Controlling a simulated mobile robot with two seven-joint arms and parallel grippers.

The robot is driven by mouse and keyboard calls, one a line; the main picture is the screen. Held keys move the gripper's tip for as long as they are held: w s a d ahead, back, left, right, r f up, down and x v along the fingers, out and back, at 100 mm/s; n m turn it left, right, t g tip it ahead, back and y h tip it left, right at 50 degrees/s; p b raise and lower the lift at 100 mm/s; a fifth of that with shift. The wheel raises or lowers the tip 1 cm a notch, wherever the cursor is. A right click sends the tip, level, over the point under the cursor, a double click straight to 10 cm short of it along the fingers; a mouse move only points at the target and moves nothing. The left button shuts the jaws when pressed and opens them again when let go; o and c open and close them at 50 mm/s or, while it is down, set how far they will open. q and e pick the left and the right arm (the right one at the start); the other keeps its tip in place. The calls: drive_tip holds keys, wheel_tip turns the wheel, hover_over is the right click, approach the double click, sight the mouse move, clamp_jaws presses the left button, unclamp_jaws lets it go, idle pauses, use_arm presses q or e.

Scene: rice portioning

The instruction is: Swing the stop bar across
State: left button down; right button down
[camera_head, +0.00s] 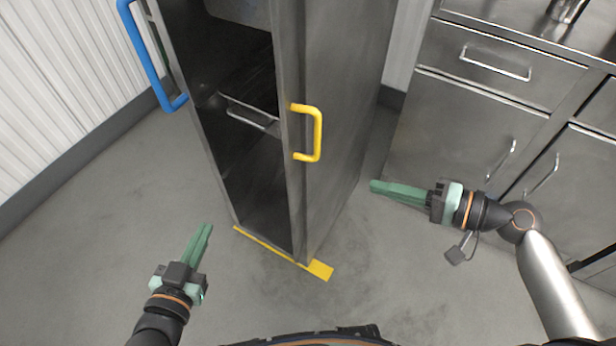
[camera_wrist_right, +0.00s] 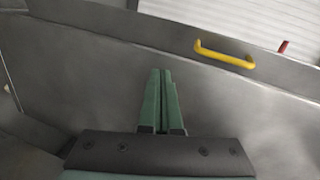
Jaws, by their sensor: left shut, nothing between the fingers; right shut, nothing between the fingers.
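A tall steel cabinet (camera_head: 338,120) with an open front stands in the middle of the head view. A thin metal bar (camera_head: 250,114) shows in its opening at mid height; I cannot tell for sure whether it is the stop bar. A yellow handle (camera_head: 319,133) is on the cabinet's right front edge, and it also shows in the right wrist view (camera_wrist_right: 225,56). My left gripper (camera_head: 208,228) is shut and empty, low at the left, in front of the cabinet and apart from it. My right gripper (camera_head: 373,186) is shut and empty beside the cabinet's right side, apart from the yellow handle.
A blue handle (camera_head: 145,55) is at the cabinet's left. Yellow floor marking (camera_head: 318,270) runs along the cabinet's front base. A steel counter with drawers (camera_head: 490,60) stands at the right. A small red thing (camera_wrist_right: 283,47) shows beyond the cabinet. Grey floor (camera_head: 90,230) is clear at left.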

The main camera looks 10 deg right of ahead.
sight(289, 158)
use_arm(q)
drive_tip(key=b, duration=0.1)
drive_tip(key=t+b, duration=0.1)
drive_tip(key=b, duration=0.1)
drive_tip(key=shift+w+d+r+h, duration=0.2)
drive_tip(key=shift+w+d+h, duration=0.05)
drive_tip(key=shift+w+h, duration=0.1)
use_arm(e)
wheel_tip(289, 158, up, 6)
drive_tip(key=s+n+g+y, duration=0.1)
drive_tip(key=s+y, duration=0.1)
drive_tip(key=y, duration=0.2)
drive_tip(key=shift+a+g, duration=0.3)
drive_tip(key=shift+g, duration=0.1)
drive_tip(key=shift+a, duration=0.1)
